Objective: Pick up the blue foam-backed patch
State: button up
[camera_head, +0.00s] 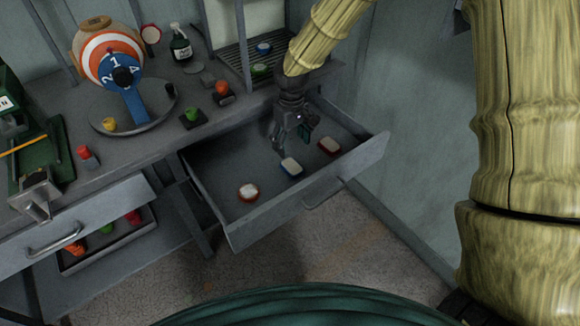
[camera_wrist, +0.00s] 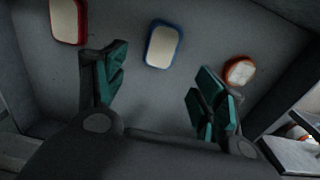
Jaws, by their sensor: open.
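The blue foam-backed patch (camera_head: 291,166) lies in the open drawer (camera_head: 280,207), between two red-edged patches. It has a pale top and a blue rim. In the wrist view the blue patch (camera_wrist: 163,45) lies beyond the fingertips, roughly centred between them. My gripper (camera_head: 293,140) is inside the drawer area, just behind the blue patch in the head view. In the wrist view my gripper (camera_wrist: 160,82) has its teal-padded fingers spread wide with nothing between them. Its height above the drawer floor is hard to tell.
A red patch (camera_head: 329,146) lies right of the blue one, and a round orange-red patch (camera_head: 248,192) lies left. The drawer walls surround them. A bench (camera_head: 150,135) with a dial device (camera_head: 115,65) and small coloured buttons stands behind left. A lower drawer holds several coloured items.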

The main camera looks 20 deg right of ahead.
aim_at(291, 165)
jog(key=f, duration=0.3)
jog(key=shift+d+f, duration=0.2)
jog(key=shift+f, duration=0.1)
jog(key=shift+s+a+f, duration=0.1)
jog(key=shift+f, duration=1.3)
jog(key=shift+a+f, duration=0.1)
jog(key=shift+f, duration=1.3)
jog(key=c, duration=0.9)
